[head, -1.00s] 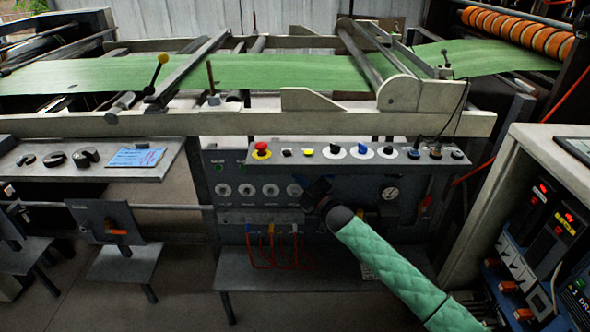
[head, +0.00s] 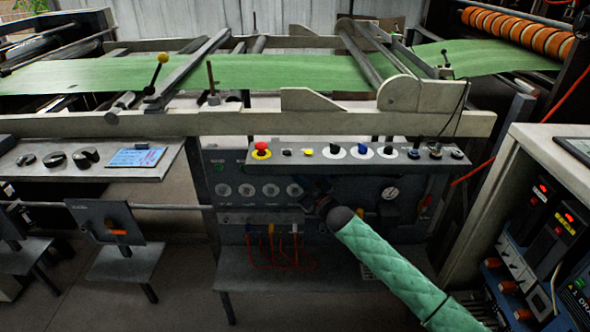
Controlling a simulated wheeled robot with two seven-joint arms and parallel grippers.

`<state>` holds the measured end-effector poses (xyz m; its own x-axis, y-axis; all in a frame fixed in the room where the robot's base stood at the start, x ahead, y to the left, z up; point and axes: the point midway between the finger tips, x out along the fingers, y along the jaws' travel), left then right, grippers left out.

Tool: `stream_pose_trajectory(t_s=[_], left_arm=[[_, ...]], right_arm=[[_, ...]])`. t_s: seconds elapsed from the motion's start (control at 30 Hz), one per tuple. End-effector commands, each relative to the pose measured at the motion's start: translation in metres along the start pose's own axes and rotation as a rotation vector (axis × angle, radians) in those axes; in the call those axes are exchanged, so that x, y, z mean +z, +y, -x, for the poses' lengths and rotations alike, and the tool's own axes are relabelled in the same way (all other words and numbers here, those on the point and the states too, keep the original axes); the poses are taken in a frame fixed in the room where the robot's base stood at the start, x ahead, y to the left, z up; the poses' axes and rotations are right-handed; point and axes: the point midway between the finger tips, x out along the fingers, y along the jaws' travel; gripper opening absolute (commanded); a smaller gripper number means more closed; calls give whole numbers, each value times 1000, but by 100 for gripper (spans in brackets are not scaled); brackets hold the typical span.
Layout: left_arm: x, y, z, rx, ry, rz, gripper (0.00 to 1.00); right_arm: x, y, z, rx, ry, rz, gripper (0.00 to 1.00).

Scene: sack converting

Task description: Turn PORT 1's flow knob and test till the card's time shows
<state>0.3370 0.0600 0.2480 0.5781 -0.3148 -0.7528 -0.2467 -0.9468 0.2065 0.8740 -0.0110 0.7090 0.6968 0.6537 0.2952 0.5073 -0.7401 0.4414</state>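A dark panel (head: 232,207) under the machine beam carries a row of round white-faced dials or knobs (head: 247,190); their labels are too small to read, so I cannot tell which is PORT 1's. My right gripper (head: 311,191) is at the right end of this row, close in front of the panel. It hides what is behind it, and its fingers are too dark and small to tell open from shut. A blue card (head: 136,157) lies on the left shelf; its writing is unreadable. My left gripper is not in view.
A control ledge with a red mushroom button (head: 261,150) and several switches juts out above my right gripper. Red hoses (head: 265,258) hang below the dials over a lower shelf (head: 262,280). A cabinet with lit modules (head: 545,225) stands at the right.

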Motion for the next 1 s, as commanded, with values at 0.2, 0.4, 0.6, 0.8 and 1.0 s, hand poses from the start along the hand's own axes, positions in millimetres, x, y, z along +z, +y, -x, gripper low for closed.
stream_pose_trajectory(t_s=[0.2,0.4,0.6,0.8,1.0], left_arm=[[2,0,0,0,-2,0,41],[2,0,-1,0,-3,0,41],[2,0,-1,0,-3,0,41],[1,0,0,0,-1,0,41],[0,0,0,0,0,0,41]], right_arm=[[1,1,-2,0,1,1,0],[3,5,-6,1,1,1,0],[3,8,-8,3,1,2,0],[2,10,-8,5,1,2,0],[3,13,-10,7,1,3,0]])
